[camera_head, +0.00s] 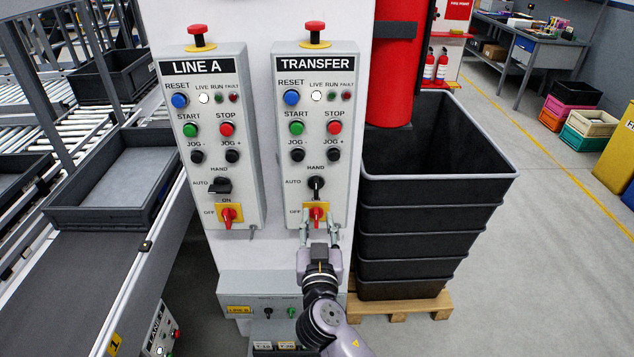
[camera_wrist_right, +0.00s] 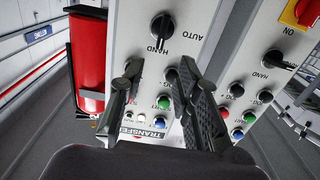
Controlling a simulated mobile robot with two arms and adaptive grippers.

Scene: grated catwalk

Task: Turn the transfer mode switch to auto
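The TRANSFER panel (camera_head: 344,150) is a light grey box with a black mode switch (camera_head: 316,185). Its handle stands upright, pointing at HAND; AUTO is printed to its left. My right gripper (camera_head: 318,216) comes up from below, fingers apart, and appears over the red ON/OFF switch (camera_head: 316,212), just under the mode switch. In the upside-down right wrist view, the gripper (camera_wrist_right: 160,68) is open and empty, with the mode switch (camera_wrist_right: 162,27) beyond and between the fingertips, its handle toward HAND. I see no contact. My left gripper is out of view.
The LINE A panel (camera_head: 205,150) stands close on the left, its black switch (camera_head: 220,186) pointing to AUTO. A red emergency button (camera_head: 315,30) tops the TRANSFER panel. Stacked dark crates (camera_head: 430,215) stand on the right, a roller conveyor with a grey tray (camera_head: 85,220) on the left.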

